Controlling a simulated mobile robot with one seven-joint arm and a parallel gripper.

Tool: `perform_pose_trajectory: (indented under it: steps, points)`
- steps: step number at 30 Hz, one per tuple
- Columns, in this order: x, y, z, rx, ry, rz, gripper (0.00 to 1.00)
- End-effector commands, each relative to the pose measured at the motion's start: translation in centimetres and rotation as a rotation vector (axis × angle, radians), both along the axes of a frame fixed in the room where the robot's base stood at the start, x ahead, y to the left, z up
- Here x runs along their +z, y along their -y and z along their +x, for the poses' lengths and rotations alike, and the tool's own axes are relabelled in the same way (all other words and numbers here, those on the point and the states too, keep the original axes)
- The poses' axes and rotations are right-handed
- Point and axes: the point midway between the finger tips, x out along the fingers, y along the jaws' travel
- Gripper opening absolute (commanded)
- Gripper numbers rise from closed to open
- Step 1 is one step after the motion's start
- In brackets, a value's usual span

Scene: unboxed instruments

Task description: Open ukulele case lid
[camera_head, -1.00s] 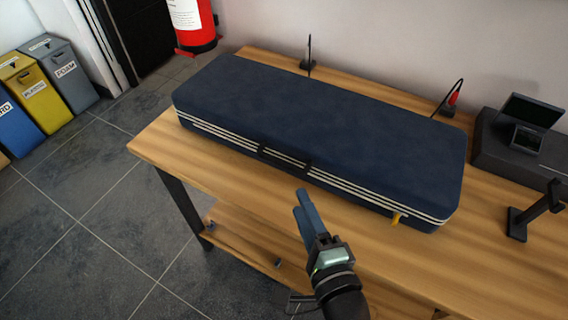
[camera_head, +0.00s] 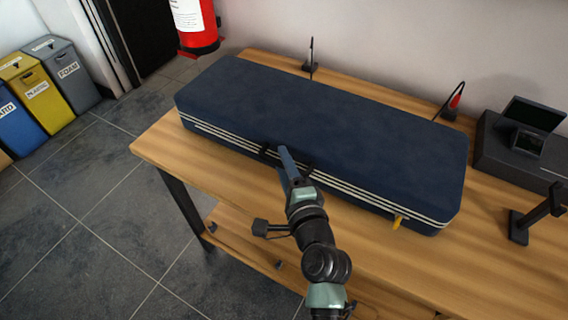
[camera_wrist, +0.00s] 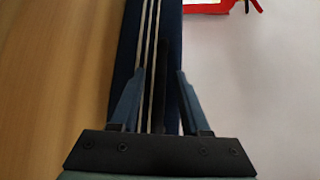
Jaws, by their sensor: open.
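The dark blue ukulele case (camera_head: 330,125) lies closed on the wooden table, with pale trim lines along its front seam. A black handle (camera_head: 303,166) sits at the middle of its front side, partly hidden by my gripper (camera_head: 282,155). My gripper is at the case's front by the handle. In the wrist view my gripper (camera_wrist: 155,75) is open, its two blue fingers apart on either side of the trim lines of the case (camera_wrist: 125,45). I cannot tell whether the fingers touch the case.
The wooden table (camera_head: 160,150) has a bare strip in front of the case. A dark device (camera_head: 492,145) and a black stand (camera_head: 518,230) are at the right. Thin black stands (camera_head: 311,68) are behind the case, near the wall.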

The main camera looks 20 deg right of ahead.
Motion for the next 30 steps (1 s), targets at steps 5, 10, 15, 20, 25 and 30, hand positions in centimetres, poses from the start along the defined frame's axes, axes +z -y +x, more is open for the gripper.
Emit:
perform_pose_trajectory:
  steps: [5, 10, 15, 20, 25, 30]
  points:
    - [0.01, -0.01, -0.01, 0.000, 0.000, 0.000, 0.42]
    - [0.03, -0.01, -0.03, 0.000, 0.000, 0.000, 0.12]
    - [0.02, 0.00, -0.04, 0.000, 0.000, 0.000, 0.00]
    - [0.02, 0.00, -0.05, 0.000, 0.000, 0.000, 0.00]
    - [0.02, 0.01, -0.05, 0.000, 0.000, 0.000, 0.00]
    - [0.01, 0.00, -0.05, 0.000, 0.000, 0.000, 0.00]
